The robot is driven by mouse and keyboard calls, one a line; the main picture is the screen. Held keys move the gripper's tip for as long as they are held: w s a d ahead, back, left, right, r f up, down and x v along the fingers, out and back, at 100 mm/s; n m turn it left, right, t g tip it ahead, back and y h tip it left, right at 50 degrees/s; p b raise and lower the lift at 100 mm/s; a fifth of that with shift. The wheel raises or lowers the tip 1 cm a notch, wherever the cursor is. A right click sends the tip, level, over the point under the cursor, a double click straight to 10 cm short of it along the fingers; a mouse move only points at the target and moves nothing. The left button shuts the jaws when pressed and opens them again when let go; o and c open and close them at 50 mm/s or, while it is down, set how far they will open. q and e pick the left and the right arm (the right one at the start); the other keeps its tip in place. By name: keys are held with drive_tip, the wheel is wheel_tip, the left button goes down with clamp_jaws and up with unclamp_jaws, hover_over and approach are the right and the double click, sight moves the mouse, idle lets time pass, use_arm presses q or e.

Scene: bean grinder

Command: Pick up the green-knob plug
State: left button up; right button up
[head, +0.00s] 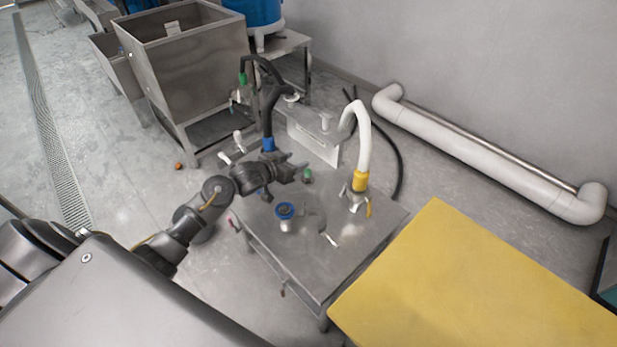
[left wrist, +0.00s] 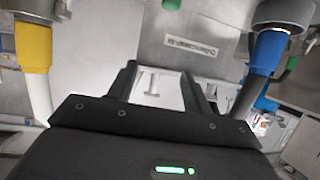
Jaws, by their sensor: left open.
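A small green-knob plug (head: 307,176) stands on the metal table (head: 330,258), near its back edge and between the blue and yellow hose ends. My left gripper (head: 295,168) reaches in from the left, its fingers pointing toward the plug. The fingertips look very close to the plug; I cannot tell if they touch it. In the left wrist view the two fingers (left wrist: 163,90) are spread apart with nothing clearly held between them. My right gripper is not in view.
A white hose with a yellow collar (head: 360,181) rises right of the plug. A black hose with a blue collar (head: 268,144) stands behind my gripper. A blue-topped plug (head: 285,211) sits in front on the table. A yellow surface (head: 480,280) lies to the right.

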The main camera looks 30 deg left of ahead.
use_arm(q)
approach(307, 171)
drive_tip(key=x, duration=0.3)
drive_tip(key=shift+w+b, duration=0.1)
drive_tip(key=shift+b, duration=0.3)
drive_tip(key=shift+x, duration=0.85)
drive_tip(key=b+x, duration=0.1)
drive_tip(key=x, duration=0.4)
drive_tip(key=shift+f, duration=0.15)
drive_tip(key=shift+w+d+f, duration=0.15)
drive_tip(key=shift+w, duration=0.2)
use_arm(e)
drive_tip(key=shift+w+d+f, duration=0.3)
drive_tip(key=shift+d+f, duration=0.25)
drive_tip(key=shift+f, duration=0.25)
use_arm(q)
clamp_jaws()
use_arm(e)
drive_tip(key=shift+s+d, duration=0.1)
